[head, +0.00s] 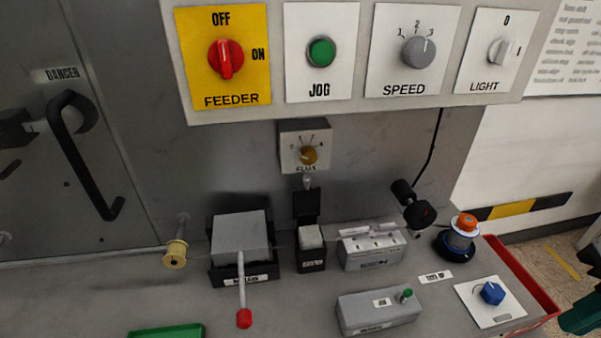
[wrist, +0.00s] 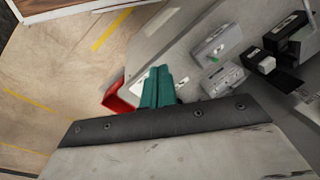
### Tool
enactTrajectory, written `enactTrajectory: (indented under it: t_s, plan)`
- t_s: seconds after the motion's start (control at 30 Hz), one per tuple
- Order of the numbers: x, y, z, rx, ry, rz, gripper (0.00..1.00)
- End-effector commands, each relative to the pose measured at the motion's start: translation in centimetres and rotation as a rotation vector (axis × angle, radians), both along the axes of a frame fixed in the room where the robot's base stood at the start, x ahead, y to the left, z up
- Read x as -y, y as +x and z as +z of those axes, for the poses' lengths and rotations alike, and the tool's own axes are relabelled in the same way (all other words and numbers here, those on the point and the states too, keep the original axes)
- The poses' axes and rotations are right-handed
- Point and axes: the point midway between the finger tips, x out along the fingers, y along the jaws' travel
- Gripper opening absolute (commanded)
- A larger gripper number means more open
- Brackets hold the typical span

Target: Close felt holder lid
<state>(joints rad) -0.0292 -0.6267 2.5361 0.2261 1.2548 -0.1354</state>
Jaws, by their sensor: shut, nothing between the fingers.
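The felt holder (head: 311,260) is a small black box with a white felt block on top, on the bench near the back panel. Its black lid (head: 306,203) stands upright behind the felt, so the holder is open. In the wrist view the holder (wrist: 266,64) shows at the upper right, small and tilted. My gripper (wrist: 157,86) has teal fingers that are shut and empty. It is well apart from the holder, by the red-edged end of the bench. Part of it shows at the right edge of the head view (head: 582,316).
A grey block with a red-tipped lever (head: 243,318) stands left of the holder. A grey slotted box (head: 372,250) stands close on its right, with a green-button box (head: 379,311) in front. A black-headed arm (head: 419,213) and an orange-topped jar (head: 463,232) stand farther right.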

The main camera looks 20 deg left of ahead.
Motion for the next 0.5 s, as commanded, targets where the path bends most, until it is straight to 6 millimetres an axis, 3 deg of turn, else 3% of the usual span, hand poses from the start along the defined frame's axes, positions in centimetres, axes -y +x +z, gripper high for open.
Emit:
enactTrajectory:
  t_s: [0.1,0.3,0.5]
  plan:
    - [-5.6,1.4,-0.7,-0.127,0.234,0.096,0.0]
    - [-14.9,5.1,-0.5,-0.249,0.669,0.171,0.0]
    - [-21.9,10.9,-1.0,-0.244,1.051,0.104,0.0]
